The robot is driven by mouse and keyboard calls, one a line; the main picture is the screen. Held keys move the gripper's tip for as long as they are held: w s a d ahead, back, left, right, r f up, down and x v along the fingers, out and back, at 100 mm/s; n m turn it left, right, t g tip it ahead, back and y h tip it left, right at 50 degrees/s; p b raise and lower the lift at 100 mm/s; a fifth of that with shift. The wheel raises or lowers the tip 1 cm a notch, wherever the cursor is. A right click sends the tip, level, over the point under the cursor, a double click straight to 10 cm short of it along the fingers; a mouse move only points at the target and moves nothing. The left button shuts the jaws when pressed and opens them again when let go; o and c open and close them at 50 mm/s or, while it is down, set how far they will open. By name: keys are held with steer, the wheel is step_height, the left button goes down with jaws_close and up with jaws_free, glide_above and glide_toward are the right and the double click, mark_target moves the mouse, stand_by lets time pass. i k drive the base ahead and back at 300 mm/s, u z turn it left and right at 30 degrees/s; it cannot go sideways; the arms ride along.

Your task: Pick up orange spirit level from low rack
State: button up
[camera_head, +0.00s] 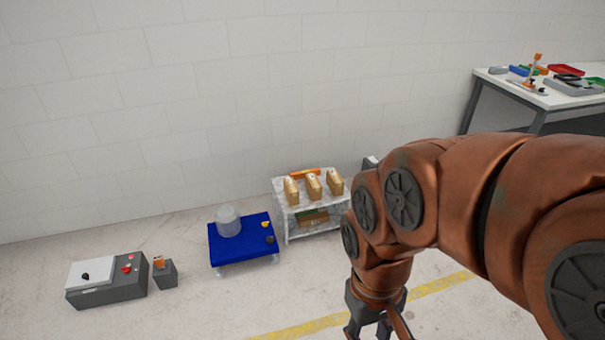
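The orange spirit level (305,174) lies flat along the back of the top shelf of the low rack (290,230), by the wall. Three tan box-like items (314,186) stand in a row in front of it and hide part of its lower edge. My gripper (368,332) hangs at the bottom of the view, to the right of the rack and nearer to me. Its fingers look spread apart with nothing between them; the tips are partly cut off by the picture edge.
A blue cart (226,252) with a clear container (228,221) stands left of the rack. A grey control box (120,285) and a small grey bin (166,275) are farther left. A workbench (535,98) with tools is at the right. The floor in front is clear.

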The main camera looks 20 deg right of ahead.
mark_target(300, 175)
steer(key=z, duration=0.25)
steer(key=i, duration=0.4)
steer(key=z, duration=0.85)
steer(key=i, duration=1.35)
steer(key=u, duration=0.45)
steer(key=i, duration=1.05)
steer(key=u, duration=1.2)
steer(key=i, duration=0.3)
steer(key=u, duration=0.2)
